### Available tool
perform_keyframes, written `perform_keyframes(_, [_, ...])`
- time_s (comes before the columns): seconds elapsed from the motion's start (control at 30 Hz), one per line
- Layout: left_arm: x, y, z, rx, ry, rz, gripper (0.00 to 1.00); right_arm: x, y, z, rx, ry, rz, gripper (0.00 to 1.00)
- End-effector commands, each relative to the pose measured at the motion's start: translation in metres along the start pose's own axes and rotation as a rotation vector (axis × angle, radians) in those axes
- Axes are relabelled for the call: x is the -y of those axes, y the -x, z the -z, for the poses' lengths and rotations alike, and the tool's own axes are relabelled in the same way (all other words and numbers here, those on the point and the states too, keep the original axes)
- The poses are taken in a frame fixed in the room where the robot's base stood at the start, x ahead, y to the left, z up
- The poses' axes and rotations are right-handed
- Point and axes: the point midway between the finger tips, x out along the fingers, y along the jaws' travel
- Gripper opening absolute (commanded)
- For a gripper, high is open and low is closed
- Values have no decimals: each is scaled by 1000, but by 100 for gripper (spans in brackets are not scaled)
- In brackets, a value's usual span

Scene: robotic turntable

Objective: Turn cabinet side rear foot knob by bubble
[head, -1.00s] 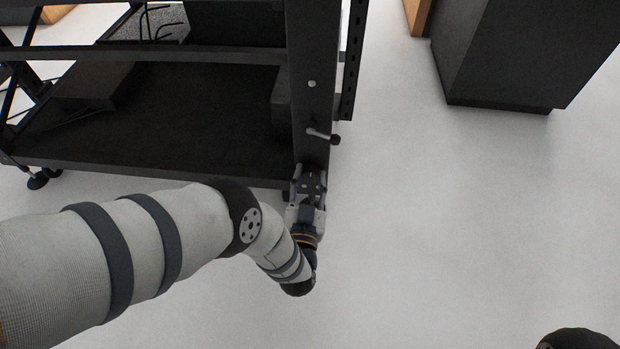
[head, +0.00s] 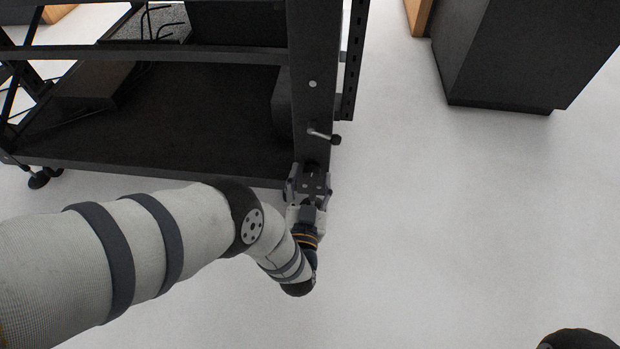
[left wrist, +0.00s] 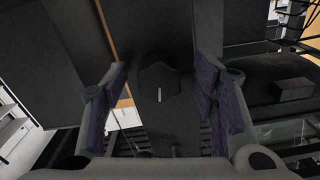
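The dark cabinet rack (head: 310,60) fills the upper left of the head view. My left gripper (head: 308,170) is at the bottom of its near right corner post, where its own body hides the foot. In the left wrist view my left gripper (left wrist: 162,105) is open, its two purple-padded fingers wide apart. Between them is a dark rounded knob-like part (left wrist: 158,76) with a short white mark. I see a gap on each side of it; contact is hard to judge. I cannot make out a bubble level. My right gripper is not in view.
A small lever handle (head: 322,135) sticks out from the post just above the gripper. Another cabinet foot (head: 38,178) stands at the far left. A dark cabinet block (head: 525,50) is at the upper right. The pale floor (head: 450,220) between is clear.

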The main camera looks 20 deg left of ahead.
Motion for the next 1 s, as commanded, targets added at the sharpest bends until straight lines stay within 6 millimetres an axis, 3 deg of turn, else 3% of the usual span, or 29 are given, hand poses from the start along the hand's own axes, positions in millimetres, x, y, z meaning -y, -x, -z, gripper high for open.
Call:
perform_keyframes(0.2, [-1,11,-1,3,0,-2,53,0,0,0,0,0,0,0])
perform_keyframes(0.6, [-1,108,-1,3,1,-2,53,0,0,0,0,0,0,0])
perform_keyframes(0.73, [0,119,0,1,1,0,53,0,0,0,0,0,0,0])
perform_keyframes(1.0, [0,120,0,0,0,0,53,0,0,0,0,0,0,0])
